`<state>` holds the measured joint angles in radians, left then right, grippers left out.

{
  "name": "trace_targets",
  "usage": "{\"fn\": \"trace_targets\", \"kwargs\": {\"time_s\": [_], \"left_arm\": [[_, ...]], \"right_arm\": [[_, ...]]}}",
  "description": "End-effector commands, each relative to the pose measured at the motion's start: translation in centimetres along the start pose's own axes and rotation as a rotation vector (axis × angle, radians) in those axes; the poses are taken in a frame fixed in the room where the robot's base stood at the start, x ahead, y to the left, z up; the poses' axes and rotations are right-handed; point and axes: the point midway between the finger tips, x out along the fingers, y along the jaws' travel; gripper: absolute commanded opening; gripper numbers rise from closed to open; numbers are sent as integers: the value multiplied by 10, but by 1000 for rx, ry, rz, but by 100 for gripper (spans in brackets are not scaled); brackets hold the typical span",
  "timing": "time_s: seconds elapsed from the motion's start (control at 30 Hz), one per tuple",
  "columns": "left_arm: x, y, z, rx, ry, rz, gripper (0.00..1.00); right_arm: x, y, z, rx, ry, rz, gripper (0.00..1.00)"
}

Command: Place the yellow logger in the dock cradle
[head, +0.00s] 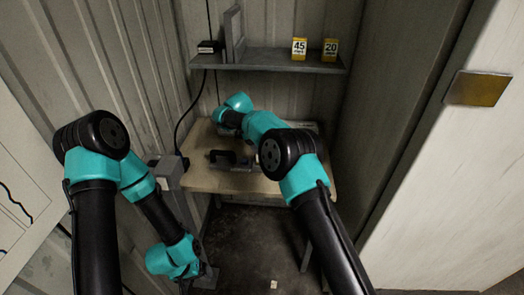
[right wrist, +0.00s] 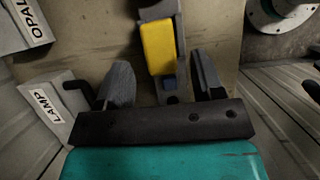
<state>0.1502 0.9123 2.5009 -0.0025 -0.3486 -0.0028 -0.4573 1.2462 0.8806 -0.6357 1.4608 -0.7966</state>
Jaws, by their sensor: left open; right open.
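In the right wrist view a yellow block, the yellow logger (right wrist: 158,47), lies beyond my right gripper (right wrist: 160,85). In the head view my right arm covers that area, and the logger does not show. My left gripper (head: 207,277) is low at the left, open and away from the table. I cannot tell for sure which part is the dock cradle.
A wooden table (head: 205,180) carries a dark device on a grey base (head: 232,160). A shelf (head: 270,62) above holds yellow number cards (head: 299,48). Grey blocks labelled OPAL (right wrist: 25,25) and LAMP (right wrist: 45,112) lie left in the right wrist view. Walls stand close on both sides.

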Motion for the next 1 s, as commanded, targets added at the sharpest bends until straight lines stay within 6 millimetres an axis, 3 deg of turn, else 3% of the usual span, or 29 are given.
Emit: {"fn": "trace_targets", "kwargs": {"time_s": [0.2,0.4,1.0], "left_arm": [[0,0,0,0,0,0,85],[0,0,0,0,0,0,85],[0,0,0,0,0,0,85]], "right_arm": [[-42,0,-1,0,1,2,61],[-63,0,-1,0,1,0,61],[-72,0,0,0,0,-1,61]]}}
